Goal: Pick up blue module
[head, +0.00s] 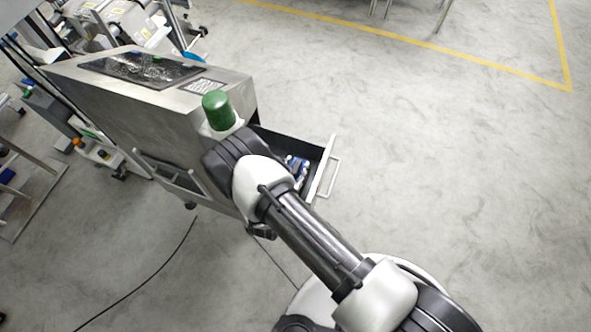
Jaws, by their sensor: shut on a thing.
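My arm reaches from the lower right to an open dark drawer on the side of a metal cabinet. Small blue and whitish parts (297,166) show inside the drawer, just beside my arm; they are too small and too covered to tell whether one is the blue module. My gripper cannot be made out; the arm's joints hide the area where its end would be. What it holds is hidden too.
The metal cabinet (165,100) has a dark glass panel on top. The drawer (318,157) sticks out to the right with a pale handle (329,180). A cable (150,280) lies on the floor at lower left. The floor on the right is free.

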